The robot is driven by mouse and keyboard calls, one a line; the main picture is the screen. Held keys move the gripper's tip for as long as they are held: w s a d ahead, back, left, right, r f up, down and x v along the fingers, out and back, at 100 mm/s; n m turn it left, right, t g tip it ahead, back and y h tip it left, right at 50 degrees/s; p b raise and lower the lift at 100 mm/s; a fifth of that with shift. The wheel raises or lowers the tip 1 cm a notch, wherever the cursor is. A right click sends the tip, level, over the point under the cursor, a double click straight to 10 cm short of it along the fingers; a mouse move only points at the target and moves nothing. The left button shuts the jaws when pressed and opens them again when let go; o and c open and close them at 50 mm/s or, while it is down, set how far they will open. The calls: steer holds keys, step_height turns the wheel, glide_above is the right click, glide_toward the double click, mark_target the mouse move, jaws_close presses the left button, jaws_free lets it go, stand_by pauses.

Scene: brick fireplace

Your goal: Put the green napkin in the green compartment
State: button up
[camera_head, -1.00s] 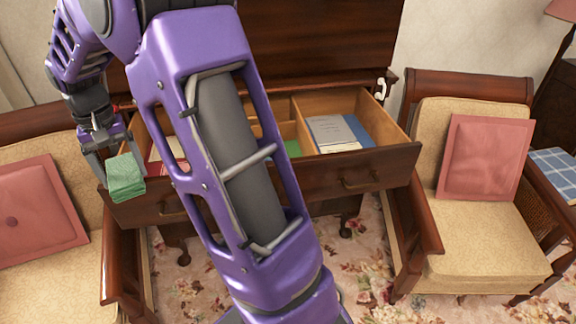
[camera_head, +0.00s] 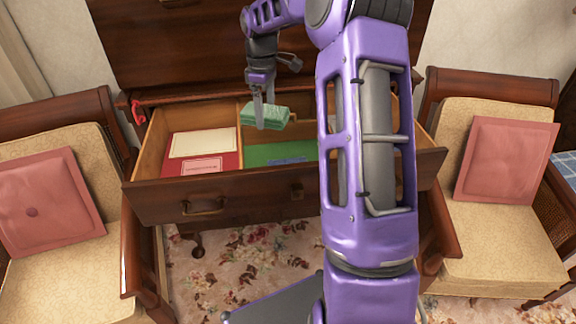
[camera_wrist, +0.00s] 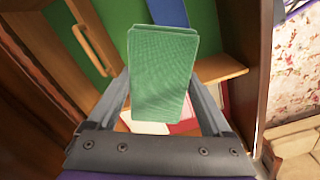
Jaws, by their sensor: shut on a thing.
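The green napkin (camera_head: 264,116) is a folded, textured block held between the fingers of my gripper (camera_head: 259,108). In the wrist view the napkin (camera_wrist: 163,78) fills the space between both fingertips. It is above the open drawer (camera_head: 230,187), over the back of the middle section. The green compartment (camera_head: 265,153) has a green floor and lies in the middle of the drawer, below and in front of the napkin in the head view. A blue item (camera_head: 290,160) shows at its front. My arm hides the right part of the drawer.
The left compartment has a red floor (camera_head: 174,154) with papers (camera_head: 203,143) in it. A wooden divider (camera_head: 241,140) separates it from the green one. Armchairs (camera_head: 60,200) (camera_head: 505,215) with pink cushions stand on both sides.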

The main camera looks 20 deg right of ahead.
steer(key=w+d+n, duration=0.2)
steer(key=d+n, duration=0.3)
steer(key=d, duration=0.1)
steer(key=f, duration=1)
steer(key=shift+s+f, duration=0.15)
steer(key=shift+s, duration=0.05)
steer(key=shift+f+b, duration=0.4)
steer(key=shift+f, duration=0.2)
steer(key=o, duration=1.1)
steer(key=shift+o, duration=0.2)
steer(key=shift+r, duration=0.1)
step_height(320, 180, up, 13)
steer(key=p, duration=0.1)
